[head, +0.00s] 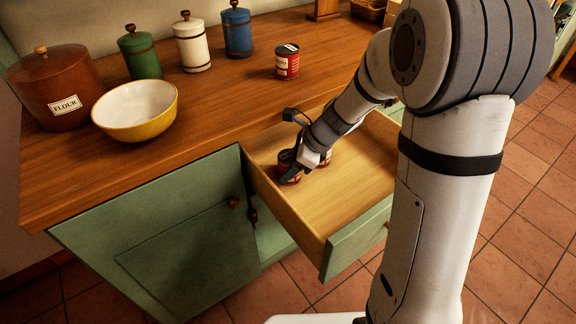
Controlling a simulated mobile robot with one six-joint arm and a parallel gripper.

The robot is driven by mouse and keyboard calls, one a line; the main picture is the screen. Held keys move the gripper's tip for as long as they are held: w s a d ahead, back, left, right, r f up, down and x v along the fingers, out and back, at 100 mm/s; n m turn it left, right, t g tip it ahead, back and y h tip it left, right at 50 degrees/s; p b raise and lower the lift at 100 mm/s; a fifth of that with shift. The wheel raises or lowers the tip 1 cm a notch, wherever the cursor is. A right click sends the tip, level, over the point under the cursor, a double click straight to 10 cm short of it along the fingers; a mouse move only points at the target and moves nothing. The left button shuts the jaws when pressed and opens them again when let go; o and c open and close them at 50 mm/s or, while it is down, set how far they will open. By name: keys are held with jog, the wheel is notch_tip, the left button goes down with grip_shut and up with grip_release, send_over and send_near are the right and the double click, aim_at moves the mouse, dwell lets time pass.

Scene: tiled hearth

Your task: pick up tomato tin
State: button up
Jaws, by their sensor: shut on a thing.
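A red tomato tin (287,62) with a dark lid and a pale label stands upright on the wooden counter. In the open drawer, my gripper (297,172) is shut on another red tin (286,177), which is partly hidden by the fingers. A further red tin (325,158) shows just behind the gripper in the drawer, mostly hidden by it. I cannot tell whether the held tin touches the drawer floor.
The open drawer (338,205) has bare floor at its front and right. A yellow bowl (136,110), a flour canister (56,88) and green, white and blue canisters stand on the counter (215,110). A green cupboard (170,235) is below.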

jog(key=shift+r, duration=0.15)
jog(key=shift+d+r, duration=0.15)
jog(key=shift+r, duration=0.1)
notch_tip(320, 180, up, 7)
jog(key=p, duration=0.3)
jog(key=shift+f, duration=0.2)
jog(key=s+d+p, duration=0.1)
jog(key=s+d, duration=0.1)
jog(key=d, duration=0.7)
jog(key=s+d+p, duration=0.1)
jog(key=s+d, duration=0.1)
jog(key=d, duration=0.8)
jog(key=a+r+p, duration=0.2)
jog(key=a+r, duration=0.1)
jog(key=a, duration=0.1)
notch_tip(320, 180, down, 6)
jog(key=shift+s+a+r+b, duration=0.15)
jog(key=shift+r+b, duration=0.05)
jog(key=shift+b, duration=0.8)
jog(key=shift+f+b, duration=0.65)
jog(key=shift+f, duration=1.6)
jog(key=shift+f, duration=0.1)
